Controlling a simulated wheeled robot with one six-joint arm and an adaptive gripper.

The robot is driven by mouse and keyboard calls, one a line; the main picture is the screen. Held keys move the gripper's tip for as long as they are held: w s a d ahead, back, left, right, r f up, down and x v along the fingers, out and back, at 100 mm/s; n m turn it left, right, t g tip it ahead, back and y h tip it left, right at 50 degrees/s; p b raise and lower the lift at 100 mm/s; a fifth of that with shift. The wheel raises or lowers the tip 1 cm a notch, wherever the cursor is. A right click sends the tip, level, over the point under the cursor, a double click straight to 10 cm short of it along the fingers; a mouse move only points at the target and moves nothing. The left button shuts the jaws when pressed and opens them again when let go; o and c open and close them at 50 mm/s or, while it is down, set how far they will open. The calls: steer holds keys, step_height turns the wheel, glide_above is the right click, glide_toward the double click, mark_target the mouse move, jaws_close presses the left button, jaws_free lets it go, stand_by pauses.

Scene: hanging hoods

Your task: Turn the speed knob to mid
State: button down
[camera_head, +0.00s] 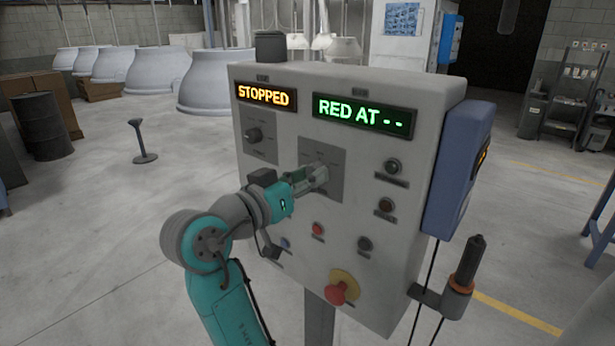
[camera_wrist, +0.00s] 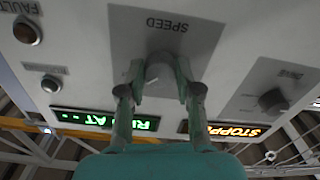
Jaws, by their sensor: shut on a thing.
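The speed knob (camera_wrist: 160,74) is a grey round knob on a dark plate (camera_wrist: 205,38) marked SPEED; the wrist view shows it upside down. My gripper (camera_wrist: 161,68) has a fingertip on each side of the knob and is shut on it. In the head view my gripper (camera_head: 318,178) reaches the dark plate (camera_head: 335,158) in the middle of the control panel (camera_head: 275,205) and hides the knob. I cannot read the knob's pointer or scale marks.
Displays read STOPPED (camera_head: 266,95) and RED AT -- (camera_head: 361,114). Another knob (camera_head: 254,134) is to the left. Several buttons and a red emergency stop (camera_head: 341,287) are around and below. A blue box (camera_head: 461,168) is on the panel's right side. White hoods (camera_head: 215,82) hang behind.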

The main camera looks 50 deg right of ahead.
steer(key=shift+n, duration=4.8)
steer(key=c, duration=0.8)
jaws_free()
steer(key=a, duration=1.2)
steer(key=shift+s, duration=0.25)
